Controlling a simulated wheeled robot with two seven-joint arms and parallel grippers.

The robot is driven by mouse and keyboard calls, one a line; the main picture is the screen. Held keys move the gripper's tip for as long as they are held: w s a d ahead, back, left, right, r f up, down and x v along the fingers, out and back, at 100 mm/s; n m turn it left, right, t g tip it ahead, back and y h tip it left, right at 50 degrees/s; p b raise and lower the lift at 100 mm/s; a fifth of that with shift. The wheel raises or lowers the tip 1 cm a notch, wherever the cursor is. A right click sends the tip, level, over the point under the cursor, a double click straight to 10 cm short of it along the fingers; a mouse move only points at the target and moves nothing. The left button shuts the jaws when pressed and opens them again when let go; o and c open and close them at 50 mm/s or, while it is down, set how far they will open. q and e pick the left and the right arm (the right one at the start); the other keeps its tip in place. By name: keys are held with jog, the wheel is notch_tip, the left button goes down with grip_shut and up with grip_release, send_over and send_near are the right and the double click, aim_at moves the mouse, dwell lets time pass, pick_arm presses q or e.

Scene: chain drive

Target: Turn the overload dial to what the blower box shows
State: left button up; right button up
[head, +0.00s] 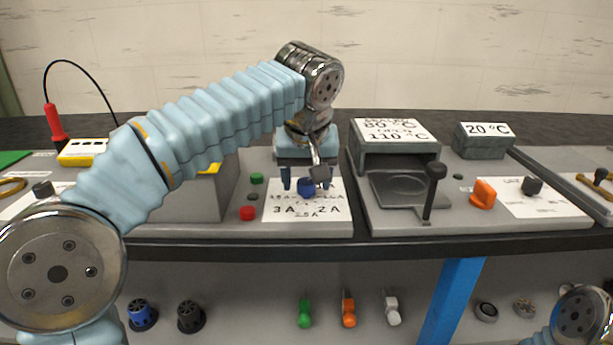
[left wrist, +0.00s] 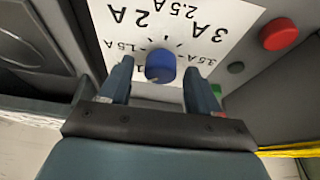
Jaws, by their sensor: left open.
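The overload dial is a blue round knob (head: 306,187) on a white scale plate (head: 300,213). It also shows in the left wrist view (left wrist: 160,65), where 1.5 A, 2 A, 2.5 A, 3 A and 3.5 A are readable around it. My left gripper (head: 305,182) is open, pointing down, with one finger on each side of the knob. In the left wrist view its fingers (left wrist: 157,82) stand apart from the knob with gaps on both sides. The knob's pointer is too small to read. I cannot tell which box is the blower box. My right gripper is out of view.
A green button (head: 257,178) and a red button (head: 248,213) sit left of the plate. A grey box (head: 225,195) is partly hidden behind my left arm. To the right are a station labelled 110 °C (head: 395,132), an upright dark lever (head: 433,190) and an orange knob (head: 483,192).

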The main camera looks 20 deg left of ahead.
pick_arm(q)
jog(key=shift+c, duration=0.4)
jog(key=c, duration=1)
jog(key=shift+o, duration=0.2)
jog(key=shift+m, duration=0.3)
jog(key=m+h, duration=0.1)
jog(key=m, duration=0.2)
jog(key=shift+a+h, duration=0.15)
jog(key=shift+h, duration=0.15)
jog(key=m, duration=0.2)
jog(key=m+h, duration=0.1)
jog(key=m, duration=0.2)
jog(key=shift+a+h, duration=0.1)
jog(key=shift+h, duration=0.2)
jog(key=o, duration=1)
